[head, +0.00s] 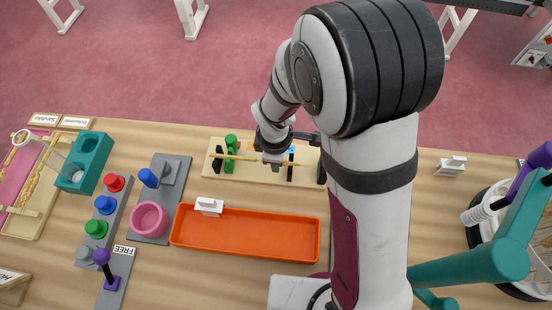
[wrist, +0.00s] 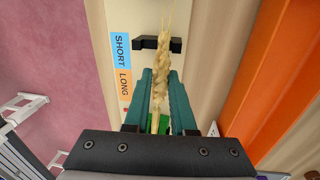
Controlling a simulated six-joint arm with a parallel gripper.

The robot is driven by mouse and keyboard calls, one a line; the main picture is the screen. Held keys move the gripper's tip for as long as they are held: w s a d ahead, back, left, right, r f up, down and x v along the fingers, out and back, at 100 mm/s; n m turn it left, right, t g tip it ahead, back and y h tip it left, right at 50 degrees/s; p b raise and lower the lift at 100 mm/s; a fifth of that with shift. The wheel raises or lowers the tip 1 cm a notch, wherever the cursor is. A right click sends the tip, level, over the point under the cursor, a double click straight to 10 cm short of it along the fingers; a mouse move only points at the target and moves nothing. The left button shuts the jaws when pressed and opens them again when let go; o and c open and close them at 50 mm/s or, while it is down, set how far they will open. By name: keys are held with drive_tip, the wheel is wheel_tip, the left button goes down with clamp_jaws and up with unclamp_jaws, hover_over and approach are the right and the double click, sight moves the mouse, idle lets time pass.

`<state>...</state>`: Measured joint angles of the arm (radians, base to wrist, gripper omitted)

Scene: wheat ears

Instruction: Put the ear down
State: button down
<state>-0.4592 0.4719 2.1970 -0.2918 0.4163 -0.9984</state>
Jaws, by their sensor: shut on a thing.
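My gripper (wrist: 162,85) is shut on a straw-coloured wheat ear (wrist: 162,62), with one teal finger on each side of it. The ear's awns reach over a black holder (wrist: 146,43) on a pale board (wrist: 145,15). I cannot tell whether the ear touches the holder. In the head view, the ear (head: 241,157) lies lengthwise above the same board (head: 253,178), with a black holder (head: 217,160) near its left end and another (head: 291,156) near the right. My wrist hides part of it.
SHORT (wrist: 120,50) and LONG (wrist: 125,84) labels are on the board. A green part (head: 230,142) stands by the ear. An orange tray (head: 245,248) lies in front, with a white card stand (head: 209,206) at its edge.

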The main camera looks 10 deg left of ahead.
wheel_tip(320, 180, up, 4)
drive_tip(key=shift+r, duration=0.1)
drive_tip(key=s+d+r, duration=0.2)
drive_tip(key=d+r, duration=0.5)
drive_tip(key=d, duration=0.4)
drive_tip(key=m+g, duration=0.3)
drive_tip(key=m, duration=3)
hover_over(233, 238)
drive_tip(key=f, duration=1)
drive_tip(key=shift+w+d+f, duration=0.15)
drive_tip(key=shift+w+f, duration=0.2)
drive_tip(key=shift+f, duration=0.05)
drive_tip(key=shift+s+a+f, duration=0.1)
drive_tip(key=shift+f, duration=1)
drive_tip(key=shift+a+f, duration=0.1)
drive_tip(key=shift+f, duration=0.95)
drive_tip(key=shift+f, duration=0.1)
drive_tip(key=c, duration=0.8)
unclamp_jaws()
drive_tip(key=shift+o, duration=0.2)
